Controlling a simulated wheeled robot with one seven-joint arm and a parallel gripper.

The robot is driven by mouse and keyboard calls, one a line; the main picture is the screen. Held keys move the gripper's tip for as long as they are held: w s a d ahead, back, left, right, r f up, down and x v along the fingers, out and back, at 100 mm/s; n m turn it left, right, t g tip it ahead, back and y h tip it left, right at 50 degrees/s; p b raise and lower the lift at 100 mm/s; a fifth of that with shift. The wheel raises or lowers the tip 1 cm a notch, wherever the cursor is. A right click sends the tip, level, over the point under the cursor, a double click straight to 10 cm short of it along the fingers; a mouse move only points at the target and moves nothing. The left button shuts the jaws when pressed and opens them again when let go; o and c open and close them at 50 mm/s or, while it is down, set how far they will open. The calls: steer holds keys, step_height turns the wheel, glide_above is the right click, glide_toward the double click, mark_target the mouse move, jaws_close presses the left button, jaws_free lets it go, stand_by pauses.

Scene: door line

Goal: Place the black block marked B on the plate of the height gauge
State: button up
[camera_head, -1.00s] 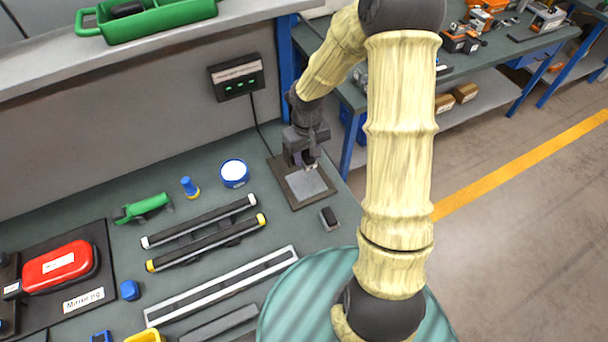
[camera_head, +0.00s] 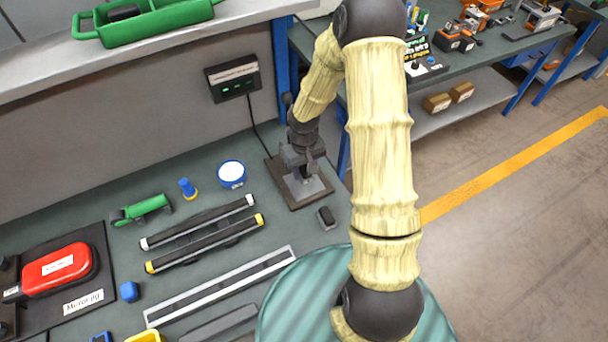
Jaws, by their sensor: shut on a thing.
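My gripper (camera_head: 304,175) points down over the square grey plate (camera_head: 313,187) on its dark base, at the back right of the bench. It is shut on a small dark block, mostly hidden by the fingers. No letter on it can be read from here. I cannot tell whether the block touches the plate or hangs just above it. A cable runs from the plate's side up to the black display box (camera_head: 233,79) on the wall panel. Another small black block (camera_head: 327,217) lies on the bench in front of the plate; its marking cannot be read.
A round white-topped blue tin (camera_head: 232,174) and a blue-yellow piece (camera_head: 188,188) stand left of the plate. Two dark bars (camera_head: 205,240) and a long pale rail (camera_head: 222,287) lie in front. A red case (camera_head: 58,267) sits far left.

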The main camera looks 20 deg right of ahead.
mark_target(304, 176)
steer(key=shift+f, duration=1.85)
steer(key=shift+f, duration=0.2)
steer(key=o, duration=1.2)
step_height(304, 176, up, 12)
steer(key=shift+r, duration=0.2)
